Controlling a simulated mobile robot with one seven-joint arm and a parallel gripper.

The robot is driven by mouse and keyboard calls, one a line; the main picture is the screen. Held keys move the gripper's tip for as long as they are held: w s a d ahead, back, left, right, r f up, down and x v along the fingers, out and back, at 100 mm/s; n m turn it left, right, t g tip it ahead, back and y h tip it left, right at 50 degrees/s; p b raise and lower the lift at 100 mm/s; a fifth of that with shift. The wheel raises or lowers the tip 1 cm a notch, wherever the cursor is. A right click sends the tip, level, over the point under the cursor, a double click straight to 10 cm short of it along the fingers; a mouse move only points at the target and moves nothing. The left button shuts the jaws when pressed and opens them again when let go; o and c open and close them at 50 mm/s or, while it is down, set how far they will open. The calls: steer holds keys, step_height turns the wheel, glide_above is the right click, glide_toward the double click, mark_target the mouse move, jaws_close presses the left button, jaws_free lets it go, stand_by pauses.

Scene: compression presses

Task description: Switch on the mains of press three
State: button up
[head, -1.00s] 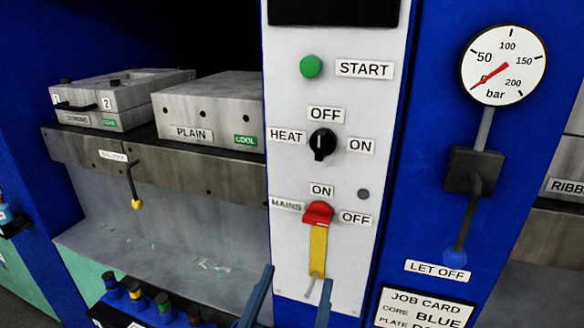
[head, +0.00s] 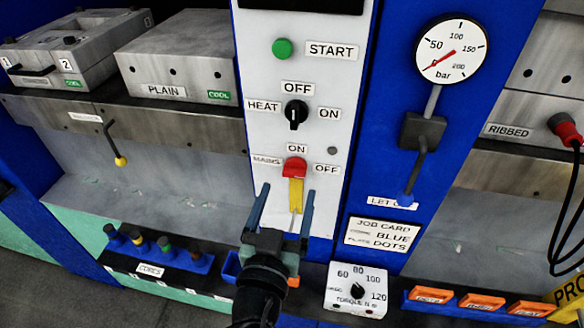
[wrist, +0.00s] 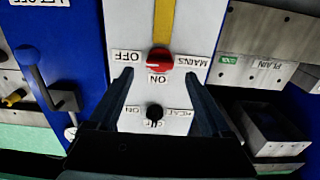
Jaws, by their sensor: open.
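The mains switch has a red handle (head: 294,167) on the white control panel (head: 262,30), with ON above it, OFF to its right and MAINS to its left. A yellow strip (head: 296,190) runs down below the handle. My gripper (head: 287,190) is open and empty; in the head view its fingers flank the yellow strip, below the red handle. In the wrist view, upside down, the red handle (wrist: 160,60) shows beyond and between the fingertips of my gripper (wrist: 158,73), apart from them. Which position the handle points to is unclear. No press number shows.
Above the mains switch are a black heat knob (head: 295,114) and a green START button (head: 283,48). To the right are a pressure gauge (head: 453,50) and a let-off lever (head: 412,165). A torque box (head: 357,290) and a core rack (head: 160,255) stand below.

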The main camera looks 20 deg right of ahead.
mark_target(293, 177)
steer(key=shift+p+x, duration=0.65)
steer(key=shift+x, duration=1.85)
jaws_close()
